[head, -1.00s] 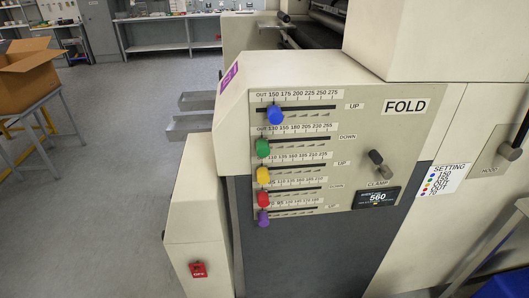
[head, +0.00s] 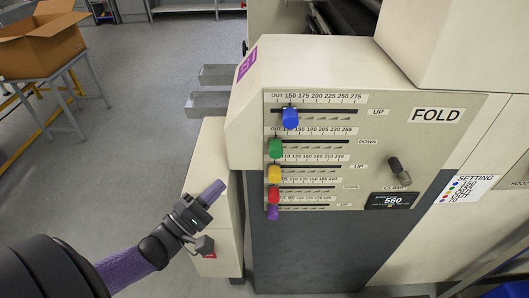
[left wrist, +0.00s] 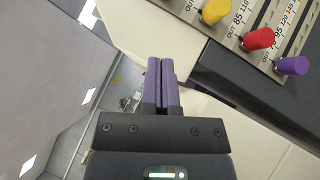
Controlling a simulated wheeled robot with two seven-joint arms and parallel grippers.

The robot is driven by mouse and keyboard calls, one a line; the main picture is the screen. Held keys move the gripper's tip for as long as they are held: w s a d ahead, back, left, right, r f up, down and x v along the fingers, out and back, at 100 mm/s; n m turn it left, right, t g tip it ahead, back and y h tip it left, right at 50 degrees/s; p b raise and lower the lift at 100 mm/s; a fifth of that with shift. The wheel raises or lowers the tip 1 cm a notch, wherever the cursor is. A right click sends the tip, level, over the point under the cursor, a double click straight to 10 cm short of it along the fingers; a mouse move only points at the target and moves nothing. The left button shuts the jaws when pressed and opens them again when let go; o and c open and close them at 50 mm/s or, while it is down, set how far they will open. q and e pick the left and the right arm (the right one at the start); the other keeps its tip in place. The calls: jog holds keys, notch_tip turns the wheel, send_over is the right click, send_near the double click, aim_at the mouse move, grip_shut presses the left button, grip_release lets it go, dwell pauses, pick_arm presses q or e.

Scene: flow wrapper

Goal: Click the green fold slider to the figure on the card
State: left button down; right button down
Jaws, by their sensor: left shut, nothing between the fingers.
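The green fold slider (head: 275,148) sits at the left end of the second slot on the fold panel (head: 420,160), by the OUT mark. The setting card (head: 467,188) is on the machine to the right of the panel; its figures are too small to read here. My left gripper (head: 217,188) is shut and empty, in front of the machine's left side, lower left of the sliders. In the left wrist view its purple fingers (left wrist: 163,82) are together, apart from the sliders. The green slider is out of that view. My right gripper is not in view.
The blue slider (head: 290,117) is above the green one, near 150. The yellow (head: 274,174), red (head: 273,195) and purple (head: 272,212) sliders are close below it. A clamp lever (head: 399,168) sticks out at the panel's right. A box (head: 45,40) stands on a stand at far left.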

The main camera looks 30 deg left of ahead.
aim_at(269, 147)
pick_arm(q)
jog(key=x, duration=0.3)
jog(key=d+x, duration=0.1)
jog(key=x, duration=0.5)
jog(key=shift+d+r+p, duration=0.3)
jog(key=shift+d+r, duration=0.05)
jog(key=shift+d, duration=0.1)
jog(key=shift+w+d+r, duration=0.2)
jog(key=shift+w+d, duration=0.1)
jog(key=shift+d, duration=0.2)
jog(key=shift+d, duration=0.1)
jog(key=w+d, duration=0.2)
jog(key=d, duration=0.1)
jog(key=w+d, duration=0.1)
jog(key=d, duration=0.1)
jog(key=shift+w+d, duration=0.1)
jog(key=shift+w, duration=0.1)
